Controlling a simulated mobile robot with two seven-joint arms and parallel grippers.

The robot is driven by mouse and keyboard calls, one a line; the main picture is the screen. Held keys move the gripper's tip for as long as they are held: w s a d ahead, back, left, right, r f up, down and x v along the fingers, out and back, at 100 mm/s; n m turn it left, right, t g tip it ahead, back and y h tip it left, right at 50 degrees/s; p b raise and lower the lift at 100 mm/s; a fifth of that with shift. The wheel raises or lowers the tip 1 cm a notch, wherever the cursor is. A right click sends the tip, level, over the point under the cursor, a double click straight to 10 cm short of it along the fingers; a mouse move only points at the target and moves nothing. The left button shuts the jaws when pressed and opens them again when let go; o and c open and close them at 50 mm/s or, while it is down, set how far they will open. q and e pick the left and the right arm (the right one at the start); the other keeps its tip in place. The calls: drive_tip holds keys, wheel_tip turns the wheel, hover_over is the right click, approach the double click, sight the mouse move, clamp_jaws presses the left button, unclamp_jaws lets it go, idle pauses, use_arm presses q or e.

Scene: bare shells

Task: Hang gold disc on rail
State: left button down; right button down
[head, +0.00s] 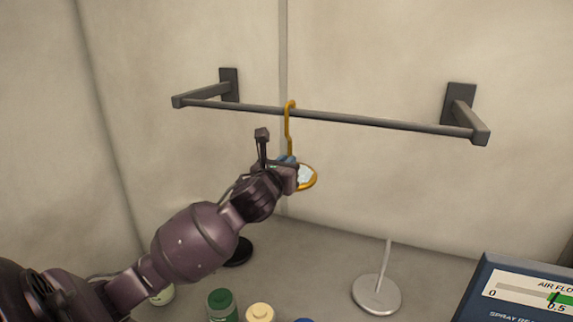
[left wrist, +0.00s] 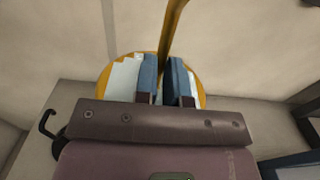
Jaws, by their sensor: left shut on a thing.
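The gold disc (head: 309,178) has a pale face, a gold rim and a long gold hook (head: 289,125) rising from it. My left gripper (head: 288,160) is shut on the hook's stem just above the disc. In the left wrist view the blue fingertips (left wrist: 164,78) stand either side of the stem (left wrist: 171,35), with the gold disc (left wrist: 113,77) behind them. The dark rail (head: 370,122) is fixed to the wall. The hook's curved top overlaps the rail left of its middle; I cannot tell whether it rests on it. The right gripper is not in view.
Below, a round metal stand with a rod (head: 377,294), a green-capped bottle (head: 222,304) and a cream-capped bottle (head: 260,313) stand on the grey surface. A blue air-flow panel (head: 478,300) is at lower right. The rail to the right of the hook is bare.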

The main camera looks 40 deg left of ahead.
use_arm(q)
drive_tip(key=c, duration=1.3)
unclamp_jaws()
drive_tip(key=shift+o, duration=0.9)
drive_tip(key=b+v, duration=0.1)
drive_tip(key=v, duration=1)
